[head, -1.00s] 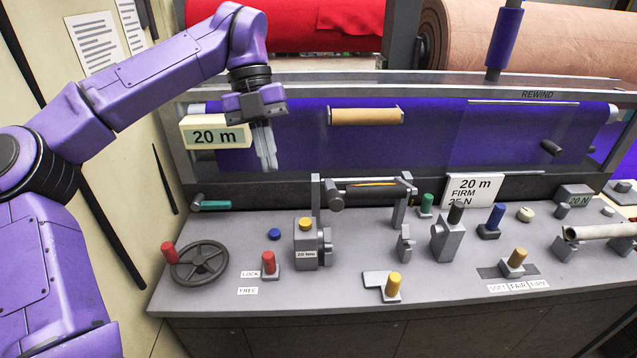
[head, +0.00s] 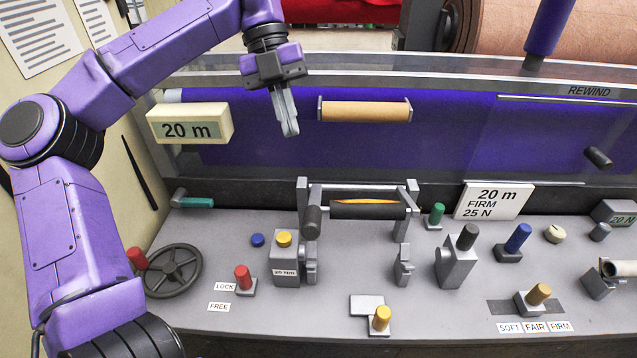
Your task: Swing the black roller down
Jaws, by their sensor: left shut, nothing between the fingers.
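The black roller (head: 372,211) lies level between grey metal uprights at the back of the grey bench. A dark grip (head: 312,221) stands at its left end, and a yellow-orange strip shows along its top. My left gripper (head: 289,131) points downward with its fingers shut and empty. It hangs in front of the purple felt, above and left of the roller, apart from it. My right gripper is not in view.
A tan roll (head: 366,111) is right of my left gripper, and a 20 m display (head: 189,125) is left. The bench holds a handwheel (head: 174,270), a red lever (head: 243,278), a yellow-topped block (head: 287,259), several coloured knobs and a 20 m FIRM card (head: 492,200).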

